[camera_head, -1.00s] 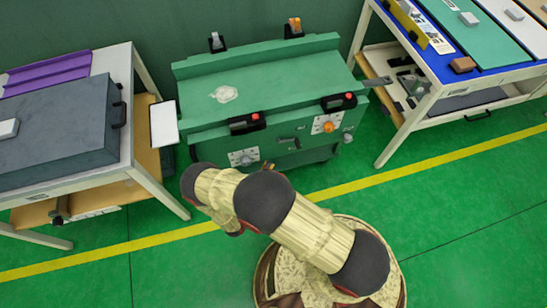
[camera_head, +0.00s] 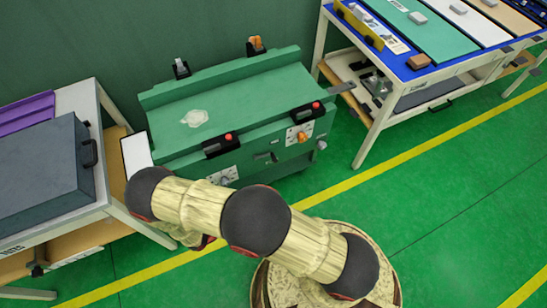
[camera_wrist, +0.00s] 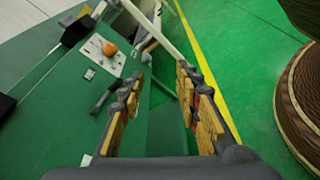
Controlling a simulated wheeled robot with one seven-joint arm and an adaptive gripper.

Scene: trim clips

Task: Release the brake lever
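The green machine (camera_head: 225,100) stands at the wall in the head view. A small dark lever (camera_head: 266,156) sits on its front face, left of a white plate with an orange knob (camera_head: 302,137). In the wrist view a dark lever (camera_wrist: 103,99) shows just left of my gripper, below the orange knob (camera_wrist: 109,49); I cannot tell for sure that it is the brake lever. My gripper (camera_wrist: 163,75) is open and empty, its fingers apart above the green floor and the machine's side. In the head view my arm hides most of the gripper.
A table with a grey case (camera_head: 40,175) stands at the left, close to my arm. A blue-topped workbench (camera_head: 450,70) stands at the right. Two black boxes with red buttons (camera_head: 222,145) sit on the machine's front edge. The floor (camera_head: 450,210) at the right is clear.

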